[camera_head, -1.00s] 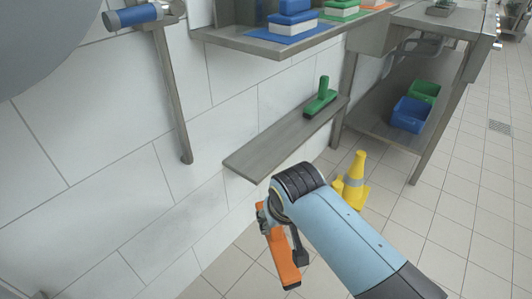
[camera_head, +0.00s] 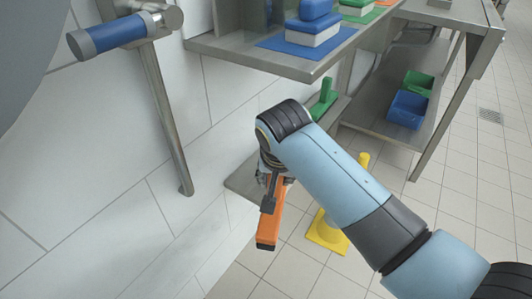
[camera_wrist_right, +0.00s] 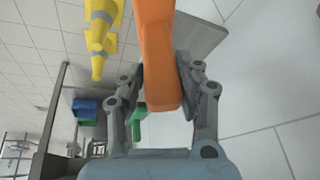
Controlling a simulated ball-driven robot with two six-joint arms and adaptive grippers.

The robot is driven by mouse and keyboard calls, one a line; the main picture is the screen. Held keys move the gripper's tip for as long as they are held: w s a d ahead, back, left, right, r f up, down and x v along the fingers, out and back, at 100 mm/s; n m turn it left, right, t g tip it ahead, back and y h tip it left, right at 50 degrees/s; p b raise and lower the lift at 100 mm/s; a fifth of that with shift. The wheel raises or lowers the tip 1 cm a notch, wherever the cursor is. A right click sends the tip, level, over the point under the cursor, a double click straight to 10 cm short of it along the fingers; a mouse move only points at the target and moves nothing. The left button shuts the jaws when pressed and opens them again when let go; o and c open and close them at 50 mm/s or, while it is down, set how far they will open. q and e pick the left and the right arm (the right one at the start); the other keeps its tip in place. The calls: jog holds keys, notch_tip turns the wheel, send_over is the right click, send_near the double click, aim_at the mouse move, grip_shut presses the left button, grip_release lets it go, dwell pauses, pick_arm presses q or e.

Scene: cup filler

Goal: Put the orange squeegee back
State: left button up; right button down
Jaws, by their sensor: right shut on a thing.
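The orange squeegee (camera_head: 270,222) is held in my right gripper (camera_head: 272,182), in front of the low wall shelf in the head view. Its orange body slants downward from the fingers. In the right wrist view the squeegee (camera_wrist_right: 158,50) sits between the two fingers of the right gripper (camera_wrist_right: 165,80), which are closed against its sides. The low shelf (camera_head: 240,182) on the wall is partly hidden behind my right gripper. A green tool (camera_head: 324,98) stands on this shelf, partly hidden by my right arm. My left gripper is not in view.
A yellow cone (camera_head: 326,234) stands on the floor, partly behind my arm. An upper shelf (camera_head: 225,48) holds a blue block on a blue mat (camera_head: 275,44). Blue (camera_head: 408,110) and green (camera_head: 418,82) bins sit on a lower rack.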

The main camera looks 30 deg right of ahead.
jog(key=w+d, duration=0.1)
jog(key=w, duration=0.1)
jog(key=w+d+b, duration=0.1)
jog(key=w+d, duration=0.2)
jog(key=w, duration=0.1)
jog(key=shift+w+d, duration=0.15)
jog(key=shift+w, duration=0.2)
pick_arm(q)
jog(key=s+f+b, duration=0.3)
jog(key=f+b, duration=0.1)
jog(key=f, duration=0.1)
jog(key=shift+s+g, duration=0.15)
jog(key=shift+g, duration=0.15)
pick_arm(e)
jog(key=w+d+f, duration=0.3)
jog(key=w+d, duration=0.1)
jog(key=w, duration=0.3)
jog(key=shift+f, duration=0.2)
jog(key=shift+d, duration=0.1)
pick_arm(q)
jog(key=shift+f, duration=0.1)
pick_arm(e)
jog(key=c, duration=0.9)
grip_release()
jog(key=shift+f, duration=0.1)
